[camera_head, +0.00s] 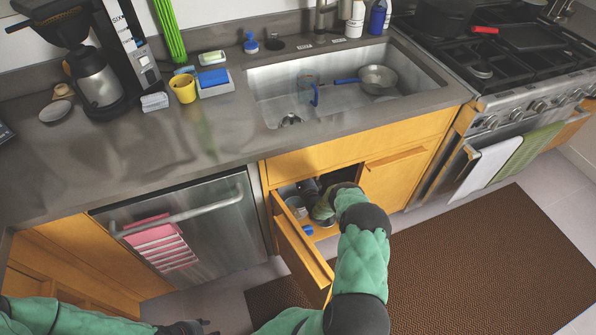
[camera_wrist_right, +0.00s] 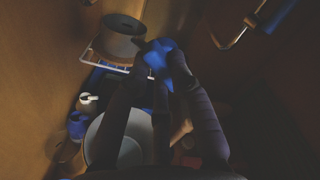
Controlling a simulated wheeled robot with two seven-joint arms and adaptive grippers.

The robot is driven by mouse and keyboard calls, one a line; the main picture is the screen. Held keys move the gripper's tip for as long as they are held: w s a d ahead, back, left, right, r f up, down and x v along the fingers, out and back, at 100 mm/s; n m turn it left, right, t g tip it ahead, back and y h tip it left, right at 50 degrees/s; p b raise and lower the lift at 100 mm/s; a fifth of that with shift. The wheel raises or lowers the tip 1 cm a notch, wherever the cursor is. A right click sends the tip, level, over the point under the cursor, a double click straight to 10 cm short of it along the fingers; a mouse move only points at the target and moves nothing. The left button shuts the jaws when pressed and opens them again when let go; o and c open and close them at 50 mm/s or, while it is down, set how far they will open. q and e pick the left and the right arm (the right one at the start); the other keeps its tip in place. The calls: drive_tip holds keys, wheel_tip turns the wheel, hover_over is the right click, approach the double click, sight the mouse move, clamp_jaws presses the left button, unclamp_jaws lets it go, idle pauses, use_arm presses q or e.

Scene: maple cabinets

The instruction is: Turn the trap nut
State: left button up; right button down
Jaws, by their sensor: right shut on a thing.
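The trap nut (camera_wrist_right: 162,58) shows in the right wrist view as a blue piece between my right fingertips. My right gripper (camera_wrist_right: 163,68) is shut on it, and its dark fingers hide part of the nut and whatever lies behind it. The pipe around the nut is too dark to make out. In the head view my right arm reaches into the open cabinet (camera_head: 290,243) under the sink, and the nut is hidden there. My left gripper (camera_head: 195,327) is low at the bottom edge of the head view, away from the cabinet; its opening is unclear.
Inside the cabinet are a grey pot (camera_wrist_right: 122,36) on a white wire rack, a pale bucket (camera_wrist_right: 118,140) and small bottles (camera_wrist_right: 84,104). The open cabinet door (camera_head: 300,250) stands left of my right arm. A brown mat (camera_head: 480,260) covers the floor.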

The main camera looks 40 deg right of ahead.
idle(0.4)
drive_tip(key=c, duration=1.1)
unclamp_jaws()
drive_tip(key=v, duration=1.2)
